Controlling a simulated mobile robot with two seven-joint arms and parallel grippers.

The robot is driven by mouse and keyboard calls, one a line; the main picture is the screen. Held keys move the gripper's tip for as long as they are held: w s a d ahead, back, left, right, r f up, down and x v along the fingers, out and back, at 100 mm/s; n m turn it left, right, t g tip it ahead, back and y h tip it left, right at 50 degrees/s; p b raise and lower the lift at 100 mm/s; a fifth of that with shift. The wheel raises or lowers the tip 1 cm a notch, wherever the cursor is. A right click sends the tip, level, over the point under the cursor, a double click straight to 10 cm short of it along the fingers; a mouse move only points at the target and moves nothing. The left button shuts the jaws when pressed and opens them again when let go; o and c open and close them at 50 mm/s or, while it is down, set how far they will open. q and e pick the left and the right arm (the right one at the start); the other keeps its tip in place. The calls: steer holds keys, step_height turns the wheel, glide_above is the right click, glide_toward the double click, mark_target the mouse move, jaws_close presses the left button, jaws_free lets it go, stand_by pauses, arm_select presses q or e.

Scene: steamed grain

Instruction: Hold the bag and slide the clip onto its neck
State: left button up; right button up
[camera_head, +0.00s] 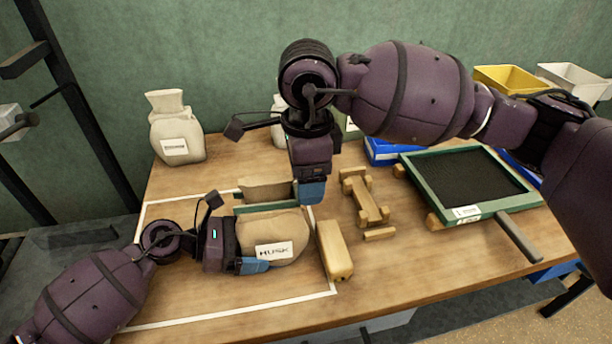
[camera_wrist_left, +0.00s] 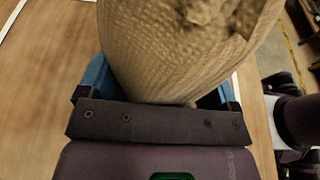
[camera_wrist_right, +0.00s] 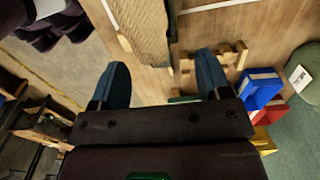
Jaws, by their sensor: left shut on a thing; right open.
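A tan bag (camera_head: 279,239) with a "HUSK" label lies on the table at front centre. My left gripper (camera_head: 253,266) is shut on it from the left; in the left wrist view the woven bag (camera_wrist_left: 175,50) sits between the two blue fingers. My right gripper (camera_head: 312,192) points down, open, above the table just behind the bag's right part. In the right wrist view the bag (camera_wrist_right: 142,22) lies beyond the open fingers (camera_wrist_right: 162,85). I cannot tell which piece is the clip.
A wooden block (camera_head: 334,252) is close to the bag's right. A wooden rack (camera_head: 364,200) and a small wooden bar (camera_head: 379,234) lie further right. A green-framed black screen (camera_head: 415,175) stands beyond. A pale sack (camera_head: 177,150) is at back left. White tape (camera_head: 240,310) outlines the work area.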

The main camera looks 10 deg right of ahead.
arm_select(q)
steer(key=shift+r, duration=0.15)
arm_select(e)
step_height(320, 180, up, 11)
steer(key=shift+r, duration=0.15)
stand_by(0.4)
arm_select(q)
steer(key=o, duration=0.5)
